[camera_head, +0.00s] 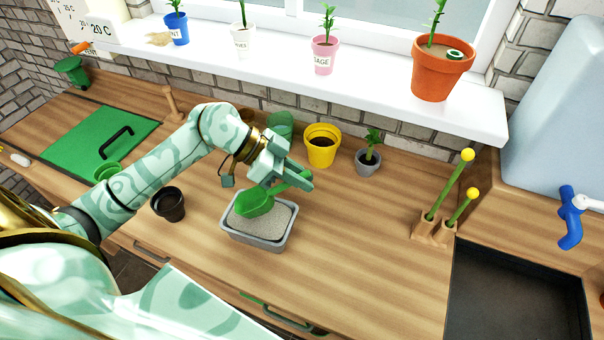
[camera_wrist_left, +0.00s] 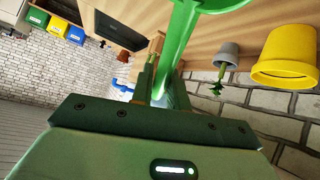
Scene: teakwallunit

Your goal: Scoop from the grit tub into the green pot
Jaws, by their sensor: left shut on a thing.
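My left gripper (camera_head: 290,178) is shut on the handle of a green scoop (camera_head: 254,203). The scoop's bowl is over the grey grit tub (camera_head: 257,241), which holds pale grit. I cannot tell whether the bowl touches the grit or holds any. In the left wrist view the scoop's green handle (camera_wrist_left: 180,45) runs up from between the fingers. My right gripper is not in view.
A yellow pot (camera_head: 321,146) and a small grey plant pot (camera_head: 368,161) stand behind the tub. A black pot (camera_head: 168,204) is left of it. A wooden holder with yellow-tipped green sticks (camera_head: 434,229) stands by the dark sink (camera_head: 515,295). The counter right of the tub is clear.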

